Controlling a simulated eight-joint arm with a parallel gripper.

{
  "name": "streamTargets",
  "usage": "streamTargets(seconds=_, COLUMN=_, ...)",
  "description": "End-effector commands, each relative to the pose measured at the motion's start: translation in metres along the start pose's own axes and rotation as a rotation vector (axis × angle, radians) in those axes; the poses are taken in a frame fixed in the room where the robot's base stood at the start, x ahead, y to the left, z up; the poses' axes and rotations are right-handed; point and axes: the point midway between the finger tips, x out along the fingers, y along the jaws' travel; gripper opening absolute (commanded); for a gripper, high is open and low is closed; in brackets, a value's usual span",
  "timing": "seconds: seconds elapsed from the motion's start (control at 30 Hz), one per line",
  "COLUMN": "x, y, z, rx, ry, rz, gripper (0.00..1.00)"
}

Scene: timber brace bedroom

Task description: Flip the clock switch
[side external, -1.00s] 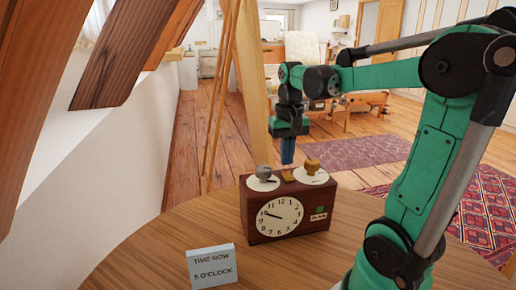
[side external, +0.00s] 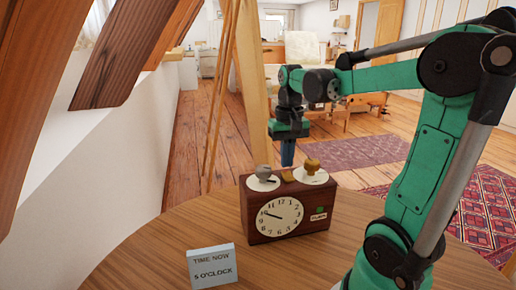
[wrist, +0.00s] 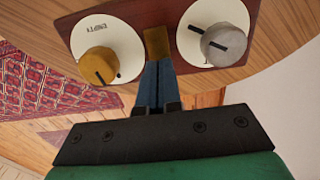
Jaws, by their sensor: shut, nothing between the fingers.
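The clock (side external: 275,215) is a dark red-brown box with a round white dial, standing on the wooden table. On its top are a grey knob (side external: 264,172) and a gold knob (side external: 312,165), each on a white disc. They also show in the wrist view as the grey knob (wrist: 224,44) and the gold knob (wrist: 100,66). A small brass piece (wrist: 157,42) lies between the discs, perhaps the switch. My gripper (side external: 288,164) is shut and empty, pointing down at the brass piece; contact is unclear.
A small card (side external: 212,267) reading "TIME NOW 5 O'CLOCK" stands on the table (side external: 150,262) left of the clock. The tabletop around the clock is otherwise clear. A sloping wooden easel leg (side external: 252,80) rises behind the clock, beyond the table edge.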

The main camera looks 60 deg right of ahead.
Motion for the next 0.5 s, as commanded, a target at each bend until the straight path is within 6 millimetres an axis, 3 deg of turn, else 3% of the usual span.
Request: streamTargets(seconds=0.5, x=0.0079, y=0.0, z=-0.0003, rx=0.0, ry=0.0, rz=0.0, gripper=0.0)
